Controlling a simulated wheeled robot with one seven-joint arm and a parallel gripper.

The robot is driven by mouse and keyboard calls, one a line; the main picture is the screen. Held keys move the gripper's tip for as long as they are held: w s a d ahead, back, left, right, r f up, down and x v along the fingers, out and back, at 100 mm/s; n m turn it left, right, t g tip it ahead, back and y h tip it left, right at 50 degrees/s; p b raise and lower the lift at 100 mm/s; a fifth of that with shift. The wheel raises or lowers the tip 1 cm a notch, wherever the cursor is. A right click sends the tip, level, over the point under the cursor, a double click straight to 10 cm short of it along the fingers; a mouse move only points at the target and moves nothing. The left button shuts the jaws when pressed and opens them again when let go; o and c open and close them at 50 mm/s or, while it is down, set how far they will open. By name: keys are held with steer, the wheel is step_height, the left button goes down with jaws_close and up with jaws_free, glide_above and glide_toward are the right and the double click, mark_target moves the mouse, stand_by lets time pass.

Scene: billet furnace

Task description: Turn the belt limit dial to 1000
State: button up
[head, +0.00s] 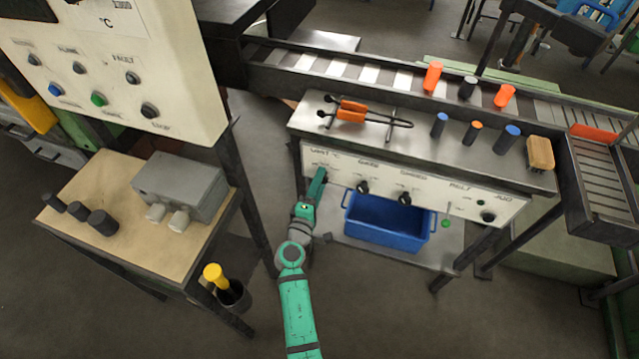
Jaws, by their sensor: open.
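The white control panel (430,186) runs along the front of the metal bench and carries several black knobs and small blurred labels. The label at its left end seems to read "LIMIT". My green arm reaches up from below, and my gripper (321,172) is at that left end, in front of the panel. It hides what lies under that label, so I cannot see the dial, its pointer or its numbers. I cannot tell whether the fingers touch or surround a knob. Two black knobs show to the right, one left of centre (362,187) and one near the centre (405,198).
A blue bin (388,222) stands below the panel. Orange-handled tongs (352,111) and several cylinders lie or stand on the bench top (400,148). A wooden table (110,179) with a grey box (180,186) is at left. A roller conveyor (340,68) runs behind.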

steer(key=v, duration=1)
steer(key=shift+s+a, duration=0.15)
steer(key=shift+s, duration=0.25)
steer(key=shift+r, duration=0.1)
steer(key=s+f+m+g+y, duration=0.15)
steer(key=s+f, duration=0.25)
steer(key=s, duration=0.6)
steer(key=s+f+m+g+y, duration=0.1)
steer(key=s+f+m+y, duration=0.25)
steer(key=s, duration=0.55)
steer(key=s+d+r+m, duration=0.1)
steer(key=s+r+m, duration=0.3)
steer(key=s, duration=0.5)
steer(key=s+d+r+m, duration=0.2)
steer(key=s+r+m, duration=0.3)
steer(key=s+r, duration=0.4)
steer(key=shift+d+t+y, duration=0.3)
steer(key=shift+d+t, duration=0.05)
steer(key=shift+s+r, duration=0.1)
steer(key=shift+r, duration=0.05)
